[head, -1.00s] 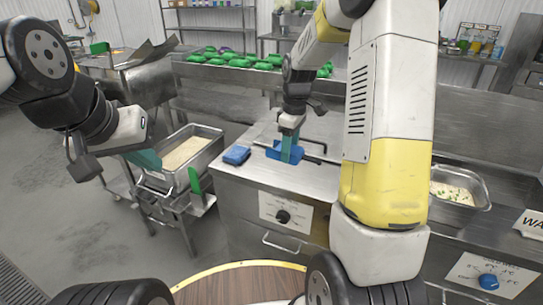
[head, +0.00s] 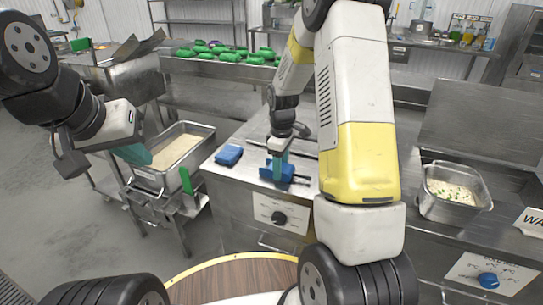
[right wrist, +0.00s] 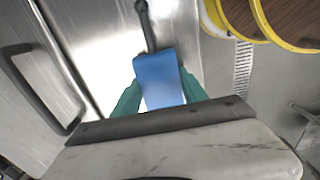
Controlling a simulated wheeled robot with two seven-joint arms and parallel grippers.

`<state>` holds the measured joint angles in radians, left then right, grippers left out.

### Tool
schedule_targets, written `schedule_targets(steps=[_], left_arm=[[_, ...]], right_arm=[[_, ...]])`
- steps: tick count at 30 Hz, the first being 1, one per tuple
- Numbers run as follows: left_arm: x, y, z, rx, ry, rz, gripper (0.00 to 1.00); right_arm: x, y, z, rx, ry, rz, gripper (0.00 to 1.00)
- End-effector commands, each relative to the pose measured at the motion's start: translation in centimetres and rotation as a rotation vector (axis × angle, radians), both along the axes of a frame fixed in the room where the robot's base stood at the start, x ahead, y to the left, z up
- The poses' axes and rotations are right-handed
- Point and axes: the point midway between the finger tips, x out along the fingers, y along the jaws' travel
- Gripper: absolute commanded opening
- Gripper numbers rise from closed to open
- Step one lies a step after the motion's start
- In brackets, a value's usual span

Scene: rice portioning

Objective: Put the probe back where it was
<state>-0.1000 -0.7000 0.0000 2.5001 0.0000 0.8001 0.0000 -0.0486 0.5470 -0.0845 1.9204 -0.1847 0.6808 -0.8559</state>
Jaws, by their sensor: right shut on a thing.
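My right gripper (head: 279,168) has teal fingers and is shut on a blue block, seemingly the probe's handle (right wrist: 158,80). In the right wrist view the block sits between the fingers, with a dark rod running up from it. In the head view the held blue piece (head: 286,177) is over the front part of the steel counter top (head: 245,178); I cannot tell whether it touches. My left gripper (head: 131,155) is at the left beside the rice pan (head: 205,137); its fingers overlap, so its opening is unclear.
A separate blue block (head: 228,155) lies on the counter, left of my right gripper. A green upright piece (head: 186,181) stands by the rice pan's cart. A second pan (head: 477,205) with pale food is at the right. Green bundles (head: 215,56) line the back shelf.

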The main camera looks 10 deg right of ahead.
Motion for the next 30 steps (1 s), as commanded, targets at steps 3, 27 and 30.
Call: schedule_targets(steps=[3,27,30], left_arm=[[0.0,0.0,0.0,0.000,0.000,0.000,0.00],[0.0,0.0,0.0,0.000,0.000,0.000,0.00],[0.0,0.0,0.0,0.000,0.000,0.000,0.00]], right_arm=[[0.0,0.0,-0.1,0.000,-0.001,0.000,0.10],[0.1,0.0,4.3,0.001,-0.007,0.000,0.72],[0.1,0.0,6.5,0.001,-0.006,0.000,0.72]])
